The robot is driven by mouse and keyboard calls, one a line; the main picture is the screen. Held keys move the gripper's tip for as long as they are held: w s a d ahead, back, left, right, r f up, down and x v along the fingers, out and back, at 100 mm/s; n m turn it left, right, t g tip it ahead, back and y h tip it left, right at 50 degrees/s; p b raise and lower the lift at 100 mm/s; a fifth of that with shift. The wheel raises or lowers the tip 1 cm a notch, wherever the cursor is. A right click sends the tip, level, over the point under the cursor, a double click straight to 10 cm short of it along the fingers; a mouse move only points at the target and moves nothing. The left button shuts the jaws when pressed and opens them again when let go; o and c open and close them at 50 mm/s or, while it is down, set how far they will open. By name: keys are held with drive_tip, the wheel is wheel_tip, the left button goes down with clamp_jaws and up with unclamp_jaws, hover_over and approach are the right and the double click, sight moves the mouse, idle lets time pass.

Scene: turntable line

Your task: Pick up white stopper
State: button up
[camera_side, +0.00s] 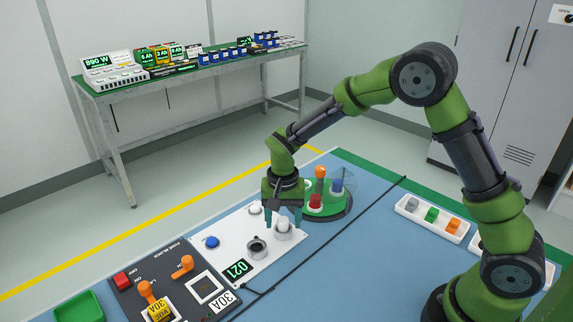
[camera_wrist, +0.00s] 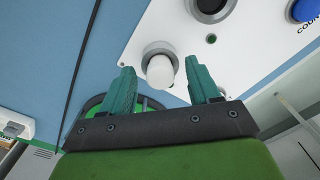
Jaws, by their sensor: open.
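The white stopper (camera_side: 283,225) stands in a grey ring holder (camera_side: 283,234) on the white panel (camera_side: 232,262). It also shows in the wrist view (camera_wrist: 161,73), with its rounded end towards the camera. My gripper (camera_side: 284,216) is open and points down over the stopper. In the wrist view my gripper (camera_wrist: 162,68) has one teal finger on each side of the stopper, with a visible gap on both sides. The exact height of the fingertips against the stopper is hard to tell.
An empty dark ring holder (camera_side: 257,249), a blue button (camera_side: 212,242) and a white knob (camera_side: 255,209) share the panel. Behind stands a green turntable (camera_side: 335,206) with red, orange and blue pieces. A black cable (camera_side: 340,232) crosses the blue table.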

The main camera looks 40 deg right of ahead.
drive_tip(key=c, duration=1.1)
